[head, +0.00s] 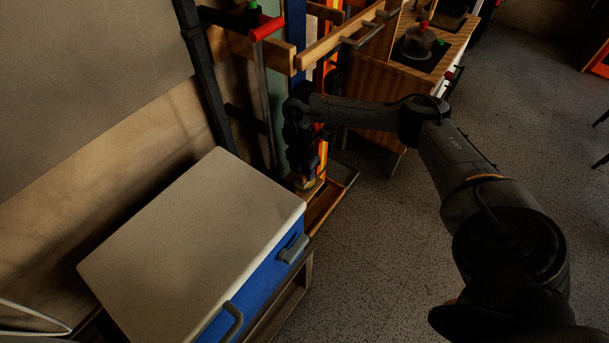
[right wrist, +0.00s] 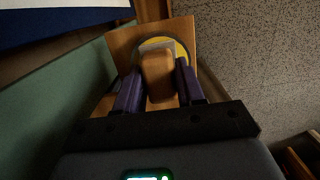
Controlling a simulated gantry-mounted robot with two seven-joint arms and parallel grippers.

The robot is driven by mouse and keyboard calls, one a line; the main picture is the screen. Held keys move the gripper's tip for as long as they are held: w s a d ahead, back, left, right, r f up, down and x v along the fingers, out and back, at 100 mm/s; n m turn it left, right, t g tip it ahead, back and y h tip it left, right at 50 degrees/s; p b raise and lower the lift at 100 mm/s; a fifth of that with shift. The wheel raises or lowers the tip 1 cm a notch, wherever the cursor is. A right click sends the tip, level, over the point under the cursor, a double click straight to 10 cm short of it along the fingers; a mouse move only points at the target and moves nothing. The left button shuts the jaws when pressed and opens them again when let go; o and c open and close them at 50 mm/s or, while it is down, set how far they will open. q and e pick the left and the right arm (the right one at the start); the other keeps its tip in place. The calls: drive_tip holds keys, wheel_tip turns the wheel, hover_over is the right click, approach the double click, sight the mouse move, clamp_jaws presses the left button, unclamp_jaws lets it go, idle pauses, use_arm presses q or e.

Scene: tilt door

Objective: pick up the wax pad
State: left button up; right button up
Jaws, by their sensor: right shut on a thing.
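The wax pad shows in the right wrist view as a tan, rounded block (right wrist: 158,80) between the two purple fingers of my right gripper (right wrist: 160,68). The fingers are shut on its sides. Just past it lies a yellow round piece with a pale patch (right wrist: 180,47), over a wooden surface (right wrist: 126,45); I cannot tell whether the block touches it. In the head view, my right gripper (head: 309,170) points down over the wooden tray beside the white-topped box, and its fingers are dark and hard to make out. My left gripper is not in view.
A box with a white lid (head: 195,250) and blue side stands left of the gripper. Upright tools and a wooden rail (head: 330,40) rise close behind it. The wooden tray (head: 322,205) has a raised edge. Open floor (head: 380,240) lies to the right.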

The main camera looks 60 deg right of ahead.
drive_tip(key=shift+r, duration=0.15)
drive_tip(key=shift+s+r+p, duration=0.25)
drive_tip(key=shift+r+p, duration=0.25)
drive_tip(key=shift+p, duration=0.55)
drive_tip(key=r+p, duration=0.3)
drive_tip(key=r, duration=0.1)
drive_tip(key=r+p, duration=0.2)
drive_tip(key=shift+s+r+p, duration=0.15)
drive_tip(key=shift+s+p, duration=0.15)
drive_tip(key=shift+s, duration=0.1)
drive_tip(key=s+a+p, duration=0.2)
drive_tip(key=s+p, duration=0.5)
drive_tip(key=s, duration=1.1)
drive_tip(key=shift+s+a+f, duration=0.2)
drive_tip(key=shift+s+f, duration=0.1)
